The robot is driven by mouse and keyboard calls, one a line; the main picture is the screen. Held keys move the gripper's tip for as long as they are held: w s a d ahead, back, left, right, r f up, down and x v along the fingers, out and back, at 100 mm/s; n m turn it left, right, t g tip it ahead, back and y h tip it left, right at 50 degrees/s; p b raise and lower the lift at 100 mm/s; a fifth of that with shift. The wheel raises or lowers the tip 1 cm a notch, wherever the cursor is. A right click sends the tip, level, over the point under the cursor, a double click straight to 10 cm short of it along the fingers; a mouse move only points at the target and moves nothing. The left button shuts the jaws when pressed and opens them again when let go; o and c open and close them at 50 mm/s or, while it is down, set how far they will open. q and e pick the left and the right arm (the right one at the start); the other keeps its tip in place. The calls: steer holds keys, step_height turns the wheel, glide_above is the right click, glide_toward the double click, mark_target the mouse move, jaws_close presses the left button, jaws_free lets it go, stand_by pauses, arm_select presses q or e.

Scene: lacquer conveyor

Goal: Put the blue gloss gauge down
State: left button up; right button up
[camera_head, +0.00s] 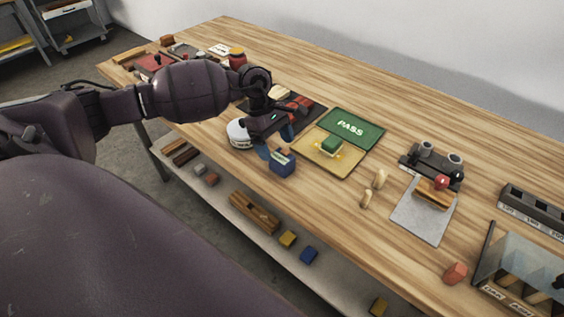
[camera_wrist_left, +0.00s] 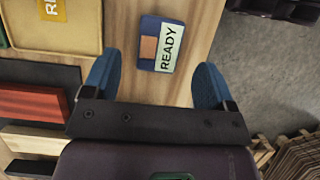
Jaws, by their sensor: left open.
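The blue gloss gauge (camera_head: 283,164) is a small blue block with a light display. It sits on the wooden table near the front edge. In the left wrist view the gauge (camera_wrist_left: 148,30) shows its pale face reading READY and an orange-brown patch. My left gripper (camera_head: 275,143) is open just above and behind it. In the left wrist view my blue fingertips (camera_wrist_left: 156,78) are spread wide, with the gauge beyond them and between their lines, touching neither. My right gripper is in no view.
A yellow mat (camera_head: 318,160) with a green block (camera_head: 331,145) adjoins a green PASS mat (camera_head: 365,128). A white round container (camera_head: 240,134) stands left of my gripper. The table's front edge is close to the gauge.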

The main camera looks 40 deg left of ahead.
mark_target(280, 155)
arm_select(q)
steer(key=shift+x, duration=2.75)
steer(key=shift+w, duration=0.1)
steer(key=c, duration=1.2)
